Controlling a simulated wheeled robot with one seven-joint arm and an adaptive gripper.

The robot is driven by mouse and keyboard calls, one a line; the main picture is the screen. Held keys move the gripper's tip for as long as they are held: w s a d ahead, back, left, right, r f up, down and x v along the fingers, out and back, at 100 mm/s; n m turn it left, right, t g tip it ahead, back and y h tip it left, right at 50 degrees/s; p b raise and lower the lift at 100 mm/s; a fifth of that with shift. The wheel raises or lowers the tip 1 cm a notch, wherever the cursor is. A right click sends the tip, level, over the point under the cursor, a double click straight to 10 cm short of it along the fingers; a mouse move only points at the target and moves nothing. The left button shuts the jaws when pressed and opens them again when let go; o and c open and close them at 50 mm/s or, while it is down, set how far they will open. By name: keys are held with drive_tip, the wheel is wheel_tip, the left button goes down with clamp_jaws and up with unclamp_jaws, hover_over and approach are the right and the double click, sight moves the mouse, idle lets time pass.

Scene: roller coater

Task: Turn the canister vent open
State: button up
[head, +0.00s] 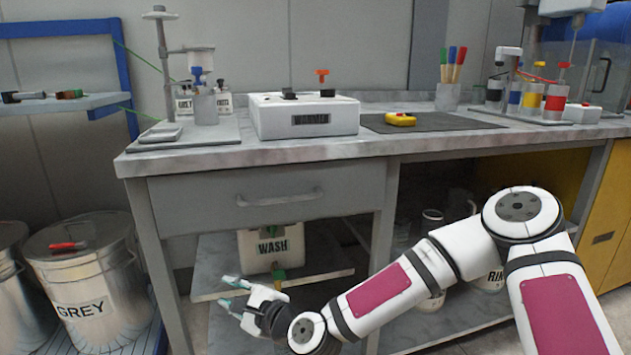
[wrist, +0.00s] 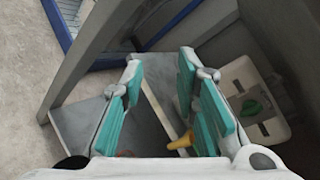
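The white WASH canister (head: 255,254) stands on the lower shelf under the bench, below the drawer. I cannot tell for sure which fitting is the vent. My gripper (head: 231,292) is open and empty, in front of the canister and a little to its left. An orange-yellow cone-shaped piece (wrist: 182,141) shows between the teal finger pads, apparently beyond them.
The lower shelf (head: 214,255) edge and the bench leg (head: 166,265) lie close to my gripper. The drawer (head: 235,198) is shut above. Metal GREY bin (head: 85,285) stands at left. A RINSE container (head: 490,281) sits to the right behind my arm.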

drive_tip(key=s+d+f+n+g+h, duration=0.45)
drive_tip(key=s+d+n, duration=0.2)
drive_tip(key=n, duration=0.35)
drive_tip(key=s+d+r+n+g+h, duration=0.1)
drive_tip(key=s+d+r+n+h, duration=0.15)
drive_tip(key=d, duration=0.65)
drive_tip(key=s+d+r+n+g+h, duration=0.15)
drive_tip(key=s+d+r+h, duration=0.25)
drive_tip(key=d, duration=0.5)
drive_tip(key=s+d+r+n+g+h, duration=0.1)
drive_tip(key=s+d+r+h, duration=0.1)
drive_tip(key=s+d+r, duration=0.9)
drive_tip(key=s+d+r+n+g+y+p, duration=0.1)
drive_tip(key=s+d+r+n+g+p, duration=0.15)
drive_tip(key=s, duration=1.25)
wheel_tip(320, 180, up, 40)
drive_tip(key=t+p, duration=0.4)
drive_tip(key=p, duration=3.2)
drive_tip(key=shift+a+t+p, duration=0.3)
drive_tip(key=shift+a+t, duration=0.05)
drive_tip(key=shift+a, duration=0.05)
